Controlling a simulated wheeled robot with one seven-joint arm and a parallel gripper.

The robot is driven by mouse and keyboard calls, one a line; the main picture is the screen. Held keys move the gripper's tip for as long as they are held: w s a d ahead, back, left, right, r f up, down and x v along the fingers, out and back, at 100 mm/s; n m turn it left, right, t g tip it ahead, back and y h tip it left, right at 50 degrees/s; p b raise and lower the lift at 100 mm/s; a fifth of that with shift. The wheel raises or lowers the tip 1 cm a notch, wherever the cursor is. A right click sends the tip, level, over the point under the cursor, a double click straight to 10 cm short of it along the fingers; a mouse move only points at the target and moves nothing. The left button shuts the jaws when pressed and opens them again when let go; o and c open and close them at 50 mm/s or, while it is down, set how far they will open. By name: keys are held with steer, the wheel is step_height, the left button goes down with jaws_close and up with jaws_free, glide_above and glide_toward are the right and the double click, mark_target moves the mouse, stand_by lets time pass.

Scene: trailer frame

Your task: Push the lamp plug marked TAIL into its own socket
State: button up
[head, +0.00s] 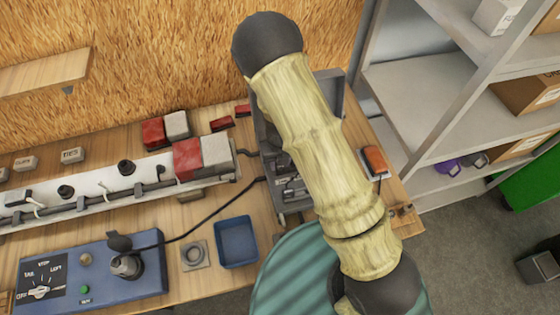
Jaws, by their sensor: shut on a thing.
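My gripper is not visible; my arm crosses the right half of the head view and may hide it. A pale trailer beam (98,184) runs along the bench at the left. Black round fittings, one at the left (65,192) and one at the right (127,167), stand on it. I cannot tell whether they are plugs or sockets. Small labelled blocks, one at the left (25,163) and one at the right (72,155), lie behind the beam; their lettering is too small to read surely. No plug marked TAIL can be made out.
A red-and-white lamp (203,157) sits at the beam's end. A blue tray (236,243) and an open grey case (330,88) are nearby.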

steer(key=shift+f, duration=0.25)
steer(key=o, duration=1.3)
steer(key=shift+r, duration=0.1)
steer(key=shift+o, duration=0.4)
steer(key=shift+r+p, duration=3.5)
steer(key=shift+p, duration=0.3)
